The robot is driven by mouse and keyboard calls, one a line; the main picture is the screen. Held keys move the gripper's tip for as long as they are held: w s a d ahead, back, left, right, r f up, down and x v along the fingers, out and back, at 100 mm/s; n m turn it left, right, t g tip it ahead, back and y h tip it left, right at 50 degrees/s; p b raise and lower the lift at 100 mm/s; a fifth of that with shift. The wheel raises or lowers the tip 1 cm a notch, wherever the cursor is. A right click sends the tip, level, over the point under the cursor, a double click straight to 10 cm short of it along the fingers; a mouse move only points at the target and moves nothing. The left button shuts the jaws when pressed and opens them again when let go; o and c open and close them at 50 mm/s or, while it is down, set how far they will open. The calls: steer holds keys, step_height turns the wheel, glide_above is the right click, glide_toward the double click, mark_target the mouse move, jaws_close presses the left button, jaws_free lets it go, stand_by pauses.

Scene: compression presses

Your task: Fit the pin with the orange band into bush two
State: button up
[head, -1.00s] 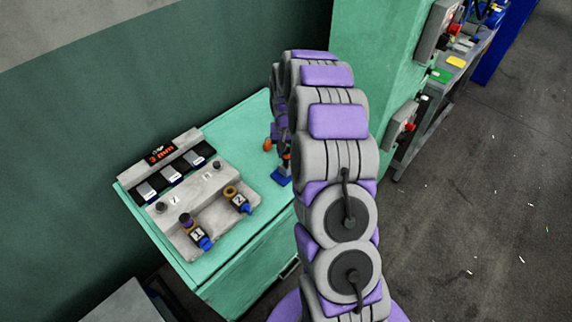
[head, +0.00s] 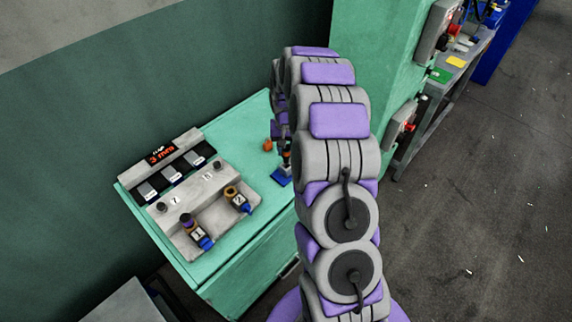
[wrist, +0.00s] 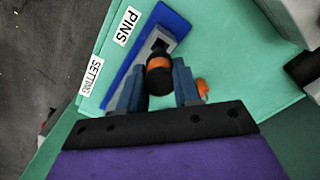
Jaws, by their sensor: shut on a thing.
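The black pin with the orange band (wrist: 159,64) is between the two blue-grey fingers of my gripper (wrist: 158,82), which is shut on it. The pin is over the blue holder (wrist: 172,22) by the PINS label; I cannot tell whether it is clear of it. In the head view my arm mostly hides my gripper (head: 284,158), and the holder (head: 281,178) shows just below it. Bush two (head: 238,198), a brass ring by a blue tag marked 2, is at the right of the grey fixture and looks empty. Bush one (head: 190,228) has a purple-topped pin in it.
The grey fixture (head: 205,187) stands on the green bench (head: 240,140), with a 3 mm display (head: 160,155) behind it. A small orange object (head: 268,145) lies near the gripper; it also shows in the wrist view (wrist: 203,88). A green column (head: 365,70) rises right.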

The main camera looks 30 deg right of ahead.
steer(key=shift+r+p, duration=0.55)
steer(key=shift+r, duration=1)
steer(key=s+a+r+b, duration=0.1)
steer(key=a, duration=0.9)
steer(key=s+a+r+b, duration=0.1)
steer(key=a+r+b, duration=0.1)
steer(key=a, duration=0.9)
steer(key=shift+s+a+r+n, duration=0.2)
steer(key=shift+r+n, duration=0.1)
steer(key=shift+n, duration=0.1)
steer(key=shift+a+f, duration=0.1)
steer(key=shift+f, duration=2.85)
